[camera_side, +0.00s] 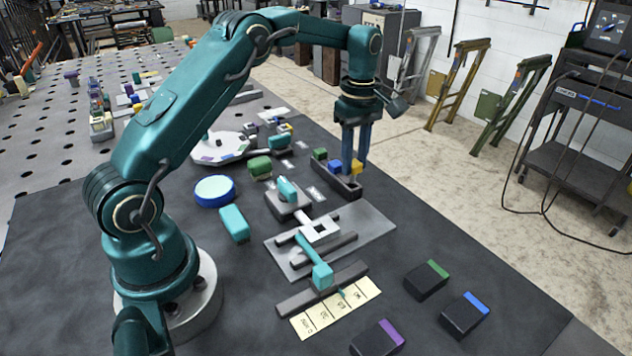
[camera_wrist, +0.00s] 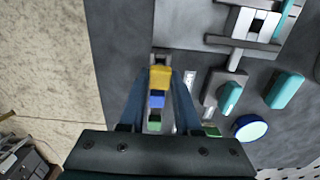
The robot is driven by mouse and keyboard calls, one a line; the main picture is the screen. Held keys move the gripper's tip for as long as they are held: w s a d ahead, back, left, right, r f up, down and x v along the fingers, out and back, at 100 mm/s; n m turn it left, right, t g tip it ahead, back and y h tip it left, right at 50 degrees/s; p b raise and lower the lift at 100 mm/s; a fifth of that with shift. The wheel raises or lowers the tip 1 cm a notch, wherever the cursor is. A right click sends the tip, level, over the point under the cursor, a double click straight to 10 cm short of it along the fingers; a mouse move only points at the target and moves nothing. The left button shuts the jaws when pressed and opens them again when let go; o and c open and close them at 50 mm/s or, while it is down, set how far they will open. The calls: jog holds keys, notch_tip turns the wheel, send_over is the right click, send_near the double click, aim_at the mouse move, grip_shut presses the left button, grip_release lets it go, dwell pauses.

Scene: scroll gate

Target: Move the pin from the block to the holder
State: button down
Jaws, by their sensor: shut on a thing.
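A long dark block (camera_side: 348,188) carries a green, a blue and a yellow piece in a row. My gripper (camera_side: 356,167) points straight down at the right end of this row. Its blue fingers are shut on the yellow piece (camera_wrist: 160,77), which shows between the fingertips in the wrist view. The blue piece (camera_wrist: 157,100) and the green piece (camera_wrist: 154,125) stand in line behind it. I cannot tell whether the yellow piece is seated in the block or lifted. Which part is the holder is not clear from the pictures.
A grey plate (camera_side: 375,222) with dark rails and a teal-handled slider (camera_side: 321,275) lies in front. Dark blocks with green (camera_side: 427,281), blue (camera_side: 465,316) and purple (camera_side: 377,341) stripes sit at the front right. A blue-rimmed disc (camera_side: 214,190) lies left.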

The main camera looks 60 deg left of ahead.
jog(key=shift+f, duration=1.7)
dwell(0.4)
jog(key=shift+c, duration=0.2)
grip_release()
jog(key=shift+r, duration=0.15)
jog(key=shift+r, duration=3.35)
